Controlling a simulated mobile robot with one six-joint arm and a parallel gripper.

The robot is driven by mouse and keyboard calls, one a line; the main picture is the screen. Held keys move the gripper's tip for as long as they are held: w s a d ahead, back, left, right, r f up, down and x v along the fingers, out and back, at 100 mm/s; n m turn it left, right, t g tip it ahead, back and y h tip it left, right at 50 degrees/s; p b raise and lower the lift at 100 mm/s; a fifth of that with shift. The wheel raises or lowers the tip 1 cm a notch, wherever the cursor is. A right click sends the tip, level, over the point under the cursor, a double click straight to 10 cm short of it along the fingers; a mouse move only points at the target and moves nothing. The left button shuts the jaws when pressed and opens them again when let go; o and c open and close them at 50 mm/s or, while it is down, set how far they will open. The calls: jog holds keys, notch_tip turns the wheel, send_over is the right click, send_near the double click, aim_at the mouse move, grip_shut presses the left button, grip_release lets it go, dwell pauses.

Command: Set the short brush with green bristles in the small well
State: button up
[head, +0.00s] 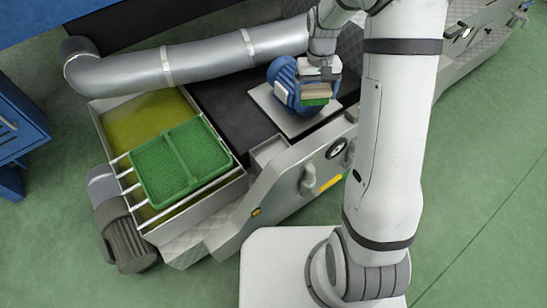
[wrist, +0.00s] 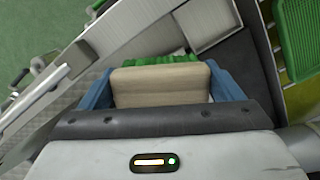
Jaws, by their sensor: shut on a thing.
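The short brush has a pale wooden block (wrist: 160,87) and green bristles (wrist: 155,60). My gripper (wrist: 161,88) is shut on the block, with one blue finger on each side. In the head view the brush (head: 314,92) hangs under my gripper (head: 318,78), bristles down, in front of a blue motor. The small well (head: 268,150) is a shallow grey-walled recess at the front edge of the machine, left of and nearer than the brush. It appears empty. In the wrist view the well (wrist: 208,22) lies beyond the bristles; the brush is apart from it.
A green crate (head: 180,160) rests on rails over a wide tray (head: 110,137) of yellow-green liquid, left of the well. The blue motor (head: 283,82) stands on a pale plate (head: 268,101) by the brush. A thick silver pipe (head: 205,58) runs behind. Dark deck (head: 225,95) is clear.

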jog(key=s+a+f+n+b, duration=0.1)
jog(key=a+f+n+b, duration=0.1)
jog(key=f, duration=0.4)
jog(key=s+a+f+n+b, duration=0.2)
jog(key=a+f, duration=0.3)
jog(key=f, duration=0.2)
jog(key=s+a+f+n+b, duration=0.1)
jog(key=s+a+f, duration=0.1)
jog(key=a+f, duration=0.2)
jog(key=shift+s+a+f+n+h+b, duration=0.1)
jog(key=shift+f+n+h+b, duration=0.1)
jog(key=shift+f, duration=0.7)
jog(key=shift+a+f+n+h+b, duration=0.1)
jog(key=shift+f+n+b, duration=0.1)
jog(key=shift+f, duration=0.65)
jog(key=shift+f+b, duration=0.55)
jog(key=shift+f, duration=1.25)
jog(key=shift+f, duration=0.2)
jog(key=o, duration=0.6)
jog(key=shift+o, duration=0.2)
jog(key=shift+r, duration=0.1)
